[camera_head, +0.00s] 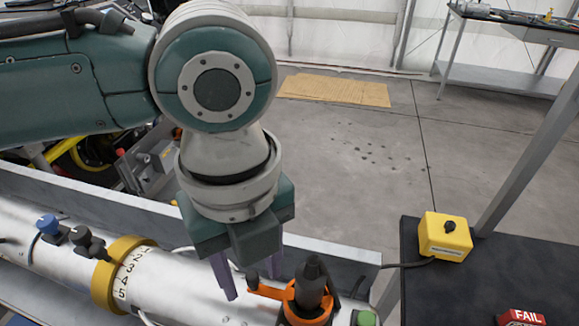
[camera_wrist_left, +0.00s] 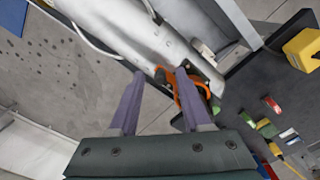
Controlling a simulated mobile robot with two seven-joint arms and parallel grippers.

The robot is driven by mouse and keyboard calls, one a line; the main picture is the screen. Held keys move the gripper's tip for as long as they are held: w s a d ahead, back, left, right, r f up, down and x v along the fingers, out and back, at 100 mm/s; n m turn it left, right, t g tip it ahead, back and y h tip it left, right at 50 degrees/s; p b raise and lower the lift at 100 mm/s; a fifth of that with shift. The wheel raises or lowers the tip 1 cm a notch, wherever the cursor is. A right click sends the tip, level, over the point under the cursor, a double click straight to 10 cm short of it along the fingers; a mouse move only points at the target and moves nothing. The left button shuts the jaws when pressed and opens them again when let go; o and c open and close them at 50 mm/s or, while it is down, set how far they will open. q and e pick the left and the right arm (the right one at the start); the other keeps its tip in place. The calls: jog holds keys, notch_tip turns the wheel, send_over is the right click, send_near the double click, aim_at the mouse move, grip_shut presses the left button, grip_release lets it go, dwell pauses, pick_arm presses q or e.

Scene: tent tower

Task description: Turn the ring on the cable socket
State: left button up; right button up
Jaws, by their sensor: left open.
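The cable socket sits on top of a silvery cylinder (camera_head: 205,290) near the bottom of the head view. It has an orange ring (camera_head: 296,312) with a short lever (camera_head: 266,291) pointing left, around an upright dark plug (camera_head: 313,285). My left gripper (camera_head: 252,284) points down just left of the plug, its purple fingers apart, close to the lever. In the left wrist view the orange ring (camera_wrist_left: 204,91) is partly hidden behind one finger of my left gripper (camera_wrist_left: 160,74). Whether a finger touches the lever I cannot tell. My right gripper is not in view.
A yellow numbered band (camera_head: 118,275), a blue knob (camera_head: 48,226) and a black knob (camera_head: 85,240) are on the cylinder to the left. A green button (camera_head: 366,318) is right of the socket. A dark table (camera_head: 455,285) bears a yellow switch box (camera_head: 445,237) and a red FAIL block (camera_head: 522,317).

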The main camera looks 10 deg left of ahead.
pick_arm(q)
grip_shut()
dwell(0.4)
